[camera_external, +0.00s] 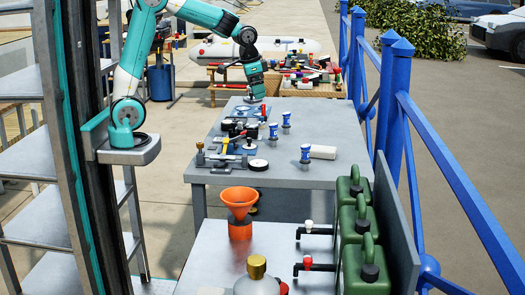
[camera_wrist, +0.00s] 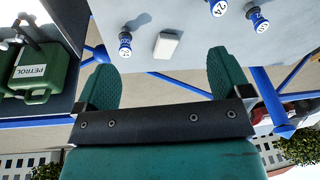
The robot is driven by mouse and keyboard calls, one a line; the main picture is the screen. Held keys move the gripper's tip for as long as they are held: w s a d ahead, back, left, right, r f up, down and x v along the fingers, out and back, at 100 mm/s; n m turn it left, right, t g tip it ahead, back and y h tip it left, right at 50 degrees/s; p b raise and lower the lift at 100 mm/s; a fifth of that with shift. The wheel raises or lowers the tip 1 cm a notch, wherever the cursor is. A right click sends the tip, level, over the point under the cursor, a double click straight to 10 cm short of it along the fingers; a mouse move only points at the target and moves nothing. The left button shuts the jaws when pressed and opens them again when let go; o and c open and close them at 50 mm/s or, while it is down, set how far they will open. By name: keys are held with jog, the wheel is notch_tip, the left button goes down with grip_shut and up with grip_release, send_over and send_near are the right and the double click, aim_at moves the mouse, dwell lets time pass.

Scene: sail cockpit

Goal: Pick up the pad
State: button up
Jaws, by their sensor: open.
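A white rounded block, which looks like the pad (camera_external: 322,152), lies on the grey table (camera_external: 310,185) near its right edge. It also shows in the wrist view (camera_wrist: 166,46), at the top centre, between and beyond my fingertips. My gripper (camera_external: 257,97) is over the far part of the table, behind and to the left of the pad and apart from it. In the wrist view my gripper (camera_wrist: 162,62) has its two green fingers wide apart with nothing between them.
Small blue-and-white cylinders (camera_external: 305,153) stand left of the pad. Tools and parts (camera_external: 238,145) crowd the table's left side. An orange funnel (camera_external: 239,203) and green petrol cans (camera_external: 361,235) are on the nearer bench. A blue railing (camera_external: 425,140) runs along the right.

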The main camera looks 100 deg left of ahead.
jog(key=w+a+f+m+t+h+b, duration=0.1)
jog(key=w+a+f+m, duration=0.2)
jog(key=w, duration=0.5)
jog(key=w+a+f+m+t+h+b, duration=0.1)
jog(key=w+a+f+m, duration=0.1)
jog(key=w+a+f, duration=0.4)
jog(key=p, duration=0.2)
send_over(325, 148)
jog(key=s, duration=0.2)
jog(key=f, duration=0.8)
jog(key=shift+w+a+f, duration=0.15)
jog(key=shift+a+f, duration=0.05)
jog(key=shift+f, duration=0.15)
jog(key=x, duration=0.3)
jog(key=p+x, duration=0.1)
jog(key=x, duration=0.1)
jog(key=shift+d+f, duration=0.2)
jog(key=shift+d, duration=0.05)
jog(key=shift+f, duration=0.25)
jog(key=c, duration=1)
jog(key=shift+r, duration=0.1)
